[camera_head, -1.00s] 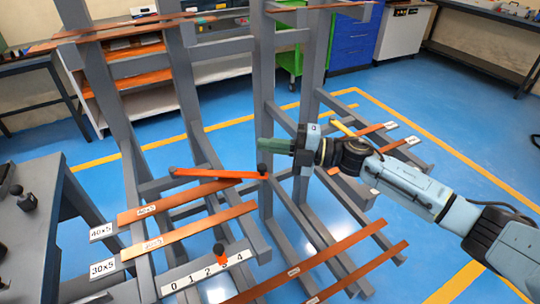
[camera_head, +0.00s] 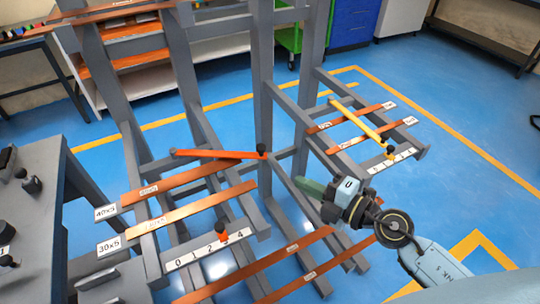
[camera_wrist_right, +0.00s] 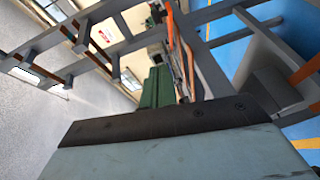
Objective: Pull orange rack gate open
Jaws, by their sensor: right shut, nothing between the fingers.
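The orange rack gate (camera_head: 215,154) is a thin bar lying across the left side of the grey rack, above the copper bars. A black knob (camera_head: 262,152) stands at its right end, by a grey post. My right gripper (camera_head: 308,188) has green fingers and is shut and empty. It is to the right of and below the knob in the head view, clear of the gate. The green fingers also show in the right wrist view (camera_wrist_right: 158,88), pointing toward the rack; I cannot surely pick out the gate there. My left gripper is not in view.
Copper bars (camera_head: 190,208) lie on the rack arms. An orange stop (camera_head: 221,231) sits on the numbered scale. A yellow gate (camera_head: 360,118) crosses the rack's right side. A grey table (camera_head: 50,165) stands at left. Blue floor is open at right.

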